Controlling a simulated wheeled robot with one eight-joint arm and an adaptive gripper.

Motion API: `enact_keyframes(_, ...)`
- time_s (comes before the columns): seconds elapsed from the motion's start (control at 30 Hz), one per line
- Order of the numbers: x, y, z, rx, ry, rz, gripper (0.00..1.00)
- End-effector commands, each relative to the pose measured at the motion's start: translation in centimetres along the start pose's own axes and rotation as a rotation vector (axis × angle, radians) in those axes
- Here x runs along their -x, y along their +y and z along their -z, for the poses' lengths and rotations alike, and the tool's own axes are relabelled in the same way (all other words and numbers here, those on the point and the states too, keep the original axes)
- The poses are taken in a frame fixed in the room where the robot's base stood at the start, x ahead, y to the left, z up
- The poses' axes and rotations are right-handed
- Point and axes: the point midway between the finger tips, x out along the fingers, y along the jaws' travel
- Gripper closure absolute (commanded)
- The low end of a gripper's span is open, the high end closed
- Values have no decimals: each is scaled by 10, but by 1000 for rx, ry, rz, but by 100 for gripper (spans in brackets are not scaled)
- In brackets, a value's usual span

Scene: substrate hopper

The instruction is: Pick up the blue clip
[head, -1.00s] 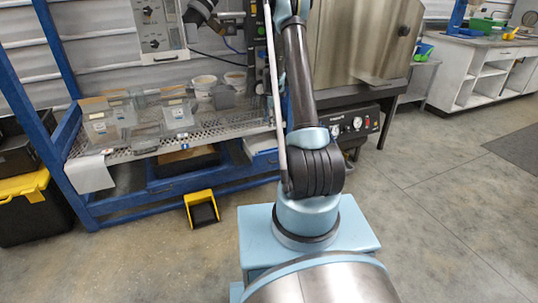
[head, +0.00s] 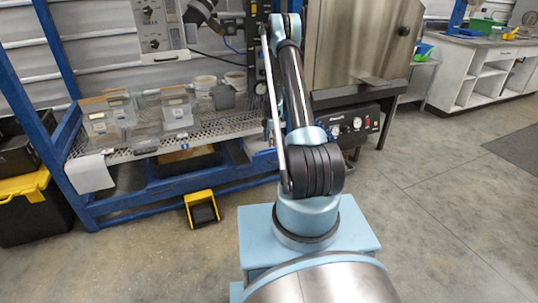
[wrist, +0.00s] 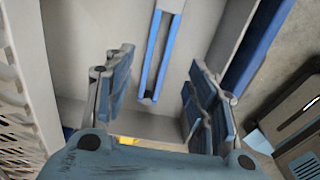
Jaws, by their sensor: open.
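The blue clip (wrist: 170,45) shows in the wrist view as two long, narrow blue bars that meet at a dark end. It lies against a pale grey surface (wrist: 98,30). My gripper (wrist: 160,75) is open, with one padded finger on the left and one on the right. In the picture the clip falls between the fingers, nearer the top; nothing is held. I cannot tell how far the clip is from the fingertips. In the head view I cannot make out the clip or the gripper.
In the head view, a blue rack (head: 128,202) holds a perforated shelf (head: 218,127) with clear bins (head: 177,108) and white tubs (head: 204,84). A steel machine (head: 360,40) is close behind my arm.

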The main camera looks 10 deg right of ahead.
Motion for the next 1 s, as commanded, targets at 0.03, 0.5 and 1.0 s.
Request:
enact_keyframes(0.03, -6, 0, 0, 0, 0, 0, 49)
enact_keyframes(0.5, -36, 3, 3, 0, 0, 0, 49)
enact_keyframes(1.0, -65, 3, 4, 0, 0, 0, 49)
